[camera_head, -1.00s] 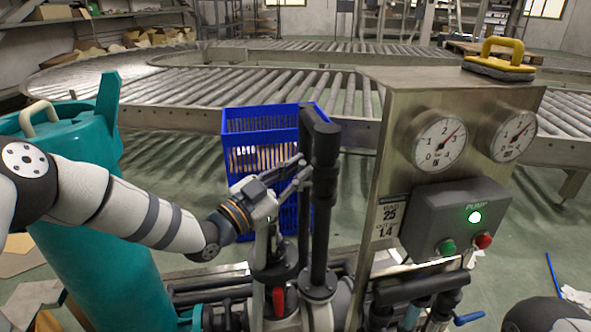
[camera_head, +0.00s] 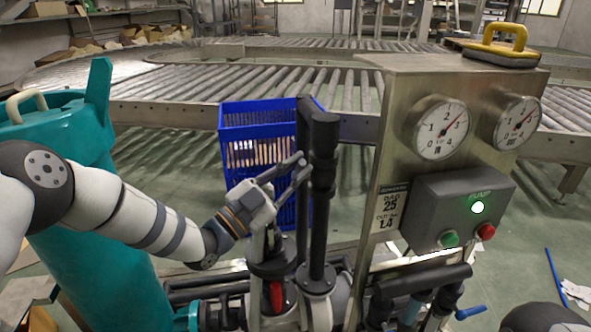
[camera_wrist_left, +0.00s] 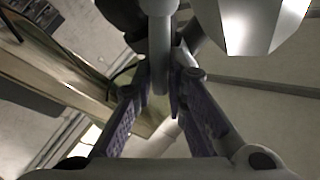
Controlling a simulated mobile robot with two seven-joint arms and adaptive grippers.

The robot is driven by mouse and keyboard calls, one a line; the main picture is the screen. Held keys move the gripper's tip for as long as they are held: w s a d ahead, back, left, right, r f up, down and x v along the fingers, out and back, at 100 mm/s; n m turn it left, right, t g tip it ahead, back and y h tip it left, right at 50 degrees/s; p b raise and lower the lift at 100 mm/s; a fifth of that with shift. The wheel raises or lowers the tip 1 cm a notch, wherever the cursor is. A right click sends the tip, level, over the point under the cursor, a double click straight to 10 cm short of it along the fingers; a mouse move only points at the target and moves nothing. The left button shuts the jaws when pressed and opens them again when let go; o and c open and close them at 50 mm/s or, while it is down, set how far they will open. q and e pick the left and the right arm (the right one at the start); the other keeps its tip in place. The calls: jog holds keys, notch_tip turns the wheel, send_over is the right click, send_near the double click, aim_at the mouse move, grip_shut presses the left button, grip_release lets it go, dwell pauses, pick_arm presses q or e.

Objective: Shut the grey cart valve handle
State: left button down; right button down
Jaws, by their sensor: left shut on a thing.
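My left gripper (camera_head: 296,170) reaches in from the left, its fingers beside the tall black pipe (camera_head: 323,190) of the cart. In the left wrist view the fingers (camera_wrist_left: 160,105) close around a grey bar (camera_wrist_left: 160,55), which looks like the grey valve handle. In the head view the handle is hard to make out, as the gripper and dark pipes cover it. A red lever (camera_head: 276,296) sits on the valve body below the gripper. A blue lever (camera_head: 469,313) is at the lower right. My right gripper is out of view.
The steel panel (camera_head: 385,160) with two gauges and a pump box (camera_head: 462,210) with a green light stands right of the pipes. A blue crate (camera_head: 235,135) is behind the gripper. A teal tank (camera_head: 95,240) stands at left, close to my arm.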

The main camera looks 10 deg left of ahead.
pick_arm(q)
jog(key=c, duration=1.6)
grip_release()
jog(key=v, duration=1.2)
jog(key=shift+a, duration=0.1)
jog(key=shift+r, duration=0.1)
